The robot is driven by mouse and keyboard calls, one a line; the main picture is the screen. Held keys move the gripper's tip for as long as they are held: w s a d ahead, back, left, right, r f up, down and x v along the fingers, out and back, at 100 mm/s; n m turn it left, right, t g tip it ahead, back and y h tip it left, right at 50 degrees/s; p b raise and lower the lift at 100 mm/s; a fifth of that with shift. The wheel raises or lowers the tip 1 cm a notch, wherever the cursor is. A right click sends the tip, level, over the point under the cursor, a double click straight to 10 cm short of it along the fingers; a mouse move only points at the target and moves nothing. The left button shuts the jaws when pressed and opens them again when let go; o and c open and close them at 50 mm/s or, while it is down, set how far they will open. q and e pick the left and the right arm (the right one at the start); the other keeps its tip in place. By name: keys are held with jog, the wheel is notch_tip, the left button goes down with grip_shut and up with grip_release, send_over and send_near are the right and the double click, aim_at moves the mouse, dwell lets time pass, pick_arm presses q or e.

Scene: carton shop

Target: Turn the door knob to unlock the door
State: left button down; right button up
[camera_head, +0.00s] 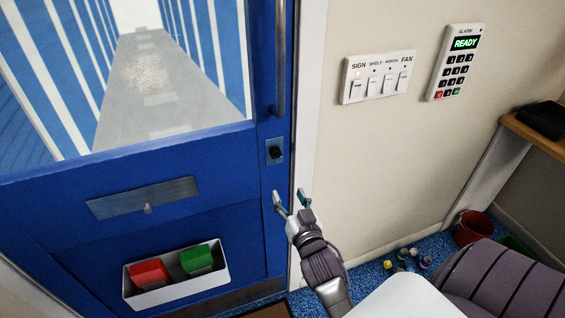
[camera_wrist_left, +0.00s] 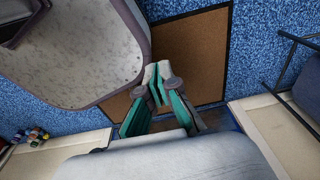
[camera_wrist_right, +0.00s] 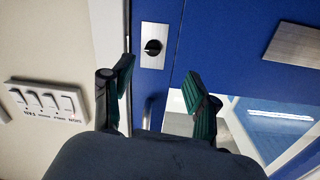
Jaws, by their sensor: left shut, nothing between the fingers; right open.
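A small black door knob (camera_head: 275,152) sits on a square metal plate at the right edge of the blue door (camera_head: 230,160). The knob also shows in the right wrist view (camera_wrist_right: 153,47), with a pale line across it. My right gripper (camera_head: 293,200) is open and empty, a little below the knob in the head view. In the right wrist view the knob lies beyond and between its spread fingers (camera_wrist_right: 160,80), apart from them. My left gripper (camera_wrist_left: 156,75) is shut and empty in the left wrist view, above a brown mat; it does not show in the head view.
A vertical handle (camera_head: 281,60) is above the knob. A mail slot plate (camera_head: 143,198) and a tray (camera_head: 178,290) with red and green blocks are on the door. A switch panel (camera_head: 376,88) and alarm keypad (camera_head: 455,75) hang on the right wall. A red bucket (camera_head: 472,229) stands on the floor.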

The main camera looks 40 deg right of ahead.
jog(key=r, duration=0.2)
jog(key=p, duration=0.1)
send_near(278, 156)
jog(key=shift+h, duration=0.3)
jog(key=p+x, duration=0.1)
jog(key=x, duration=0.7)
jog(key=shift+w+a+p, duration=0.15)
jog(key=shift+w+p, duration=0.05)
jog(key=shift+p, duration=0.15)
jog(key=shift+w+d+f, duration=0.1)
jog(key=shift+w+d, duration=0.1)
jog(key=shift+w, duration=0.35)
pick_arm(q)
jog(key=r, duration=0.2)
jog(key=d, duration=0.1)
jog(key=shift+s+r, duration=0.3)
jog(key=shift+r, duration=0.1)
pick_arm(e)
grip_shut()
pick_arm(q)
jog(key=shift+d, duration=0.2)
